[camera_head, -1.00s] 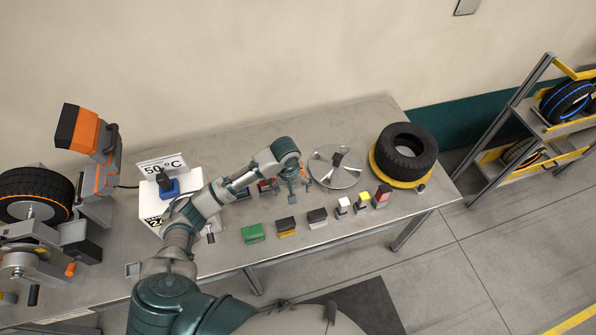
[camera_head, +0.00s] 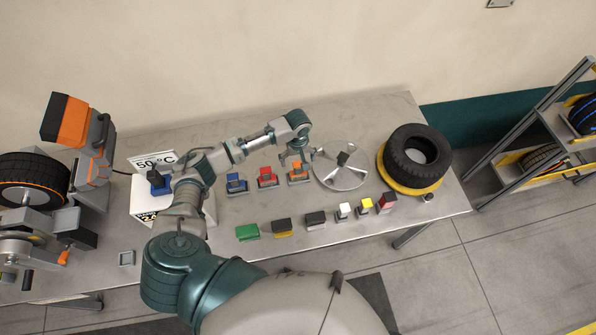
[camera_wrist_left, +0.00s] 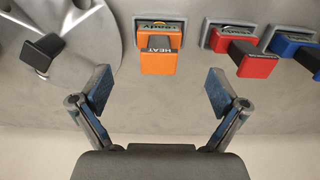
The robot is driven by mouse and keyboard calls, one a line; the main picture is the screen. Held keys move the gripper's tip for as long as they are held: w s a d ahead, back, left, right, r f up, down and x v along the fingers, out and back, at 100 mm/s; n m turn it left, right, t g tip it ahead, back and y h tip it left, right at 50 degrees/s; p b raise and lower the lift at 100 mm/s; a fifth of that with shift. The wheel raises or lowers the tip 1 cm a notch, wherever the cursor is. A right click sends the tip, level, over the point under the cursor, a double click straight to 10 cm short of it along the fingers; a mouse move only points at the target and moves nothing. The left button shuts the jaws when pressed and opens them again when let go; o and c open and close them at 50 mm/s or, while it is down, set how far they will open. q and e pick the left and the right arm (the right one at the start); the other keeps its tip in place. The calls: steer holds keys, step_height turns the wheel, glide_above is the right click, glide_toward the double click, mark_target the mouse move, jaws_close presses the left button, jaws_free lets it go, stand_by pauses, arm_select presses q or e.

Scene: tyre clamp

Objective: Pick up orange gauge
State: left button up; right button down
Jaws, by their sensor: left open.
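The orange gauge (camera_head: 297,173) sits on the metal table in line with a red gauge and a blue gauge. In the left wrist view the orange gauge (camera_wrist_left: 159,58) lies ahead of and between the open fingers, with clear space to them, and shows the word HEAT. My left gripper (camera_head: 291,157) is just beyond the orange gauge, near it in the head view. In the wrist view the left gripper (camera_wrist_left: 158,97) is open and empty. My right gripper is not in view.
The red gauge (camera_head: 266,177) and blue gauge (camera_head: 236,184) stand left of the orange one. A round metal disc (camera_head: 340,178) with a black knob lies right, then a tyre (camera_head: 416,156) on a yellow ring. Several coloured blocks, including a green one (camera_head: 247,232), line the front.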

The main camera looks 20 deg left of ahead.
mark_target(298, 164)
arm_select(q)
steer(key=f, duration=0.3)
steer(key=shift+w+f, duration=0.15)
steer(key=shift+w, duration=0.1)
steer(key=shift+f, duration=0.3)
step_height(298, 164, down, 4)
steer(key=shift+s+r, duration=0.15)
steer(key=shift+f, duration=0.35)
steer(key=c, duration=1.3)
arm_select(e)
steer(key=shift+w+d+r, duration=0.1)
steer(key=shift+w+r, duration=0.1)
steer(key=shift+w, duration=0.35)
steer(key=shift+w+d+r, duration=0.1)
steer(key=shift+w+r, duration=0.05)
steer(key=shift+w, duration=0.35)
